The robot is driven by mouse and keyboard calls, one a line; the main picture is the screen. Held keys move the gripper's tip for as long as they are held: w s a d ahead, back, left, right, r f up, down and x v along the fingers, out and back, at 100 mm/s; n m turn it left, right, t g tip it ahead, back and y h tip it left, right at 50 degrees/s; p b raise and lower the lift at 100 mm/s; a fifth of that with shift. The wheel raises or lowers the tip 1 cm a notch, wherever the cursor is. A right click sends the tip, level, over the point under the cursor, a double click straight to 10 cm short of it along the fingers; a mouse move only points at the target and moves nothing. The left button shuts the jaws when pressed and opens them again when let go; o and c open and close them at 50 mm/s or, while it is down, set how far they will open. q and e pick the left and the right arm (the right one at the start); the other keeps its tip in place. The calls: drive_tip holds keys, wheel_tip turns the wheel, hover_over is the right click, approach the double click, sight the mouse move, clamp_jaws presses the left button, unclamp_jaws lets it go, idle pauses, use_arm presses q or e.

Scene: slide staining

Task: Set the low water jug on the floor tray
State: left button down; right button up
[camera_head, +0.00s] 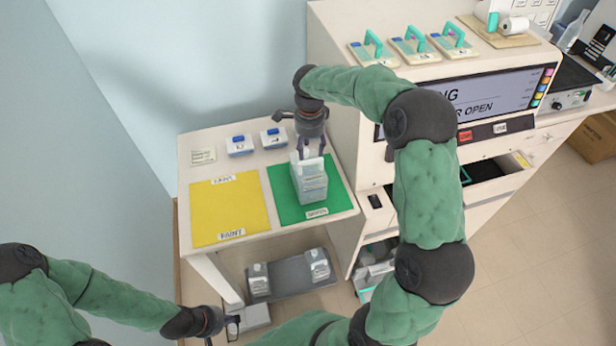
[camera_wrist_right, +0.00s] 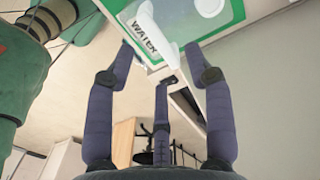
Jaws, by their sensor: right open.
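My right gripper (camera_head: 311,150) is open, pointing down just above a clear container (camera_head: 311,186) with a pale top. The container stands on the green mat (camera_head: 340,200) on the small table. Under the table, two pale jugs, one on the left (camera_head: 259,280) and one on the right (camera_head: 317,264), stand on a grey tray (camera_head: 290,275). Their labels are too small to read. My left gripper (camera_head: 225,325) is low at the bottom left; its jaws are unclear.
A yellow mat (camera_head: 228,208) lies left of the green one. Two blue-topped blocks (camera_head: 239,146) sit behind it. A large white machine (camera_head: 450,150) stands right of the table, with an open drawer (camera_head: 490,175). Floor (camera_head: 520,270) at right is clear.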

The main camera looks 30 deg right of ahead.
sight(311, 162)
drive_tip(key=shift+s+f+b, duration=0.15)
drive_tip(key=shift+f+b, duration=0.2)
drive_tip(key=shift+f, duration=1.4)
drive_tip(key=shift+s+f+b, duration=0.1)
drive_tip(key=shift+f+b, duration=0.25)
drive_tip(key=shift+f, duration=1.35)
clamp_jaws()
